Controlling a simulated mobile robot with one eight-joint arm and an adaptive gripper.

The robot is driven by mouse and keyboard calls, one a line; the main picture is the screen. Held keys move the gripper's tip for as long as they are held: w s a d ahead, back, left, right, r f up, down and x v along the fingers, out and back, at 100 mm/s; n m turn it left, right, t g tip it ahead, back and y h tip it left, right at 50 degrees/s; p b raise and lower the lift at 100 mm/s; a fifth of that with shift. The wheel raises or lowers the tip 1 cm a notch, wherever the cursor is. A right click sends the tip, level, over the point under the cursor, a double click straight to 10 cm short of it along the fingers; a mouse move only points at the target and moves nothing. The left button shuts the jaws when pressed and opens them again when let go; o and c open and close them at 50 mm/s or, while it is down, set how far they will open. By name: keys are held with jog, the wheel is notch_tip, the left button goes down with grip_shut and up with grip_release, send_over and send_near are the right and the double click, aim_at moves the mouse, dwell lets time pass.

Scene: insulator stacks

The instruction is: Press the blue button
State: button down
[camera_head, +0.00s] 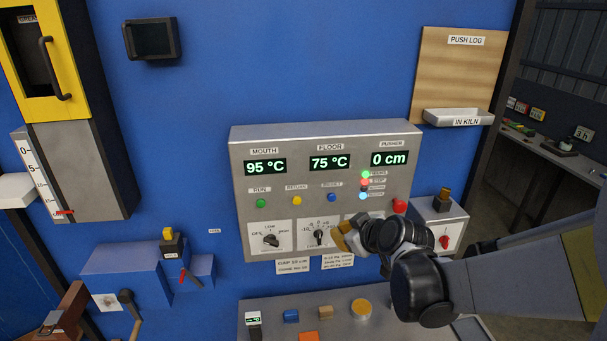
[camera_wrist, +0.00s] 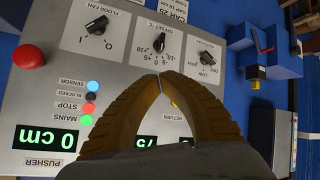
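The blue button (camera_head: 332,197), labelled RESET, is on the grey control panel (camera_head: 240,180), right of the yellow button (camera_head: 297,201). It is not clearly visible in the wrist view, where my fingers cover that part of the panel. My gripper (camera_head: 342,236) is below and slightly right of the blue button in the head view, in front of the lower dials. In the wrist view my gripper's (camera_wrist: 160,76) yellow-brown fingertips meet with nothing between them. I cannot tell how far the fingertips are from the panel.
A green button (camera_head: 261,203) is further left. A round blue SENSOR lamp (camera_wrist: 92,85) sits under other lamps; a red button (camera_head: 399,206) is to their right. The dials (camera_head: 271,241) stick out below.

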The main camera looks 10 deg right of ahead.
jog(key=shift+w, duration=0.1)
jog(key=shift+d, duration=0.15)
send_near(325, 207)
jog(key=shift+s+f+b+x, duration=0.1)
jog(key=shift+f+b+x, duration=0.05)
jog(key=shift+x, duration=1)
jog(key=shift+s+f+b+x, duration=0.1)
jog(key=shift+f+b+x, duration=0.05)
jog(key=shift+x, duration=0.95)
jog(key=shift+w, duration=0.15)
jog(key=shift+w, duration=0.3)
